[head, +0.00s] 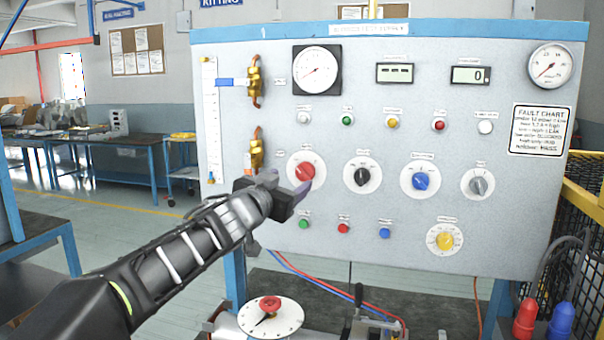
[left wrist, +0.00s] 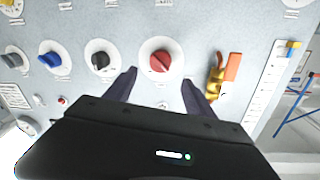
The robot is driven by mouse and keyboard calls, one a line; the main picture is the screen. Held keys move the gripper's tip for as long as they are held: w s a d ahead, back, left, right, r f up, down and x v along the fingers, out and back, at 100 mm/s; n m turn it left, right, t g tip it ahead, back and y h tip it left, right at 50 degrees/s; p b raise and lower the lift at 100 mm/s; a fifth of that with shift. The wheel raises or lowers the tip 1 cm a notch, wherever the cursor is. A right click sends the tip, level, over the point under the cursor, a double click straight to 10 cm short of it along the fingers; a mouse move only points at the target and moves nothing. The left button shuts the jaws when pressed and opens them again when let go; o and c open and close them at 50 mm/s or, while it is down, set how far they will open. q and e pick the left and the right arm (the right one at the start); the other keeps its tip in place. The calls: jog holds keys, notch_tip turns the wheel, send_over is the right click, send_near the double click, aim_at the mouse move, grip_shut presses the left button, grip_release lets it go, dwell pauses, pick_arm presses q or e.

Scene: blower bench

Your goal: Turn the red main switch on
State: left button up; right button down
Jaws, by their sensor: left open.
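A red rotary knob (head: 304,171) on a round white dial is on the grey panel, at the left of a row of knobs. In the left wrist view, the red knob (left wrist: 160,62) sits just beyond and between my two fingertips. My left gripper (head: 290,187) is open in front of the panel, beside the dial's lower left. In the left wrist view, the gripper (left wrist: 159,82) has one finger on either side of the dial, with nothing between them. Contact with the knob cannot be told. My right gripper is not in view.
A black knob (head: 362,176), a blue knob (head: 421,181) and a grey knob (head: 478,185) continue the row. Brass valves (head: 256,154) stand left of the red knob. A second red knob (head: 270,304) is on a unit below. A yellow-railed cage (head: 580,190) is at right.

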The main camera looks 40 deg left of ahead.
aim_at(302, 172)
pick_arm(q)
jog(key=x, duration=0.8)
jog(key=shift+s, duration=0.1)
jog(key=shift+c, duration=0.3)
jog(key=c, duration=1.3)
